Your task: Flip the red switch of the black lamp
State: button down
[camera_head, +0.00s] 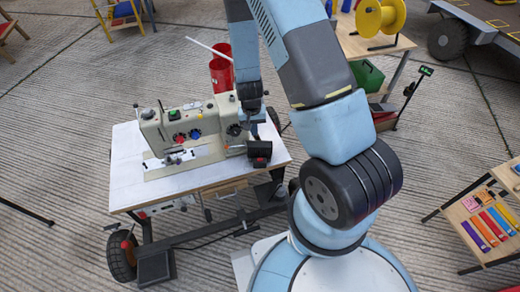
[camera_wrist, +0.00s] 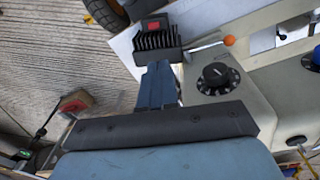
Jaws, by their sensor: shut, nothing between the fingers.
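The black lamp (camera_head: 259,148) sits at the right end of the sewing machine, near the white table's right edge. Its red switch (camera_head: 260,161) shows on the near side. In the wrist view the lamp (camera_wrist: 157,42) is a black finned block with the red switch (camera_wrist: 154,26) on its far part. My gripper (camera_wrist: 158,68) is shut and empty, its fingertips just short of the lamp's finned side. In the head view my gripper (camera_head: 258,131) points down behind the lamp. I cannot tell whether the fingertips touch the lamp.
The cream sewing machine (camera_head: 190,130) stands directly left of the lamp, with a black dial (camera_wrist: 216,76) close to my fingers. A lever with an orange knob (camera_wrist: 229,41) sticks out beside the lamp. Red cylinders (camera_head: 221,73) stand behind. The white tabletop (camera_head: 210,176) is clear in front.

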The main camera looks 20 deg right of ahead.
notch_tip(320, 180, up, 29)
jog(key=s+n+t+y, duration=0.1)
jog(key=n+t+y, duration=0.1)
jog(key=s+d+r+t, duration=0.1)
jog(key=s+d+r, duration=0.1)
jog(key=s+r, duration=0.7)
jog(key=s+d+r+n+t+h, duration=0.1)
jog(key=s+d+r+t, duration=0.1)
jog(key=s+r, duration=0.8)
jog(key=shift+s+d+r, duration=0.25)
jog(key=shift+d+r, duration=0.15)
jog(key=shift+d, duration=0.1)
jog(key=shift+s, duration=0.1)
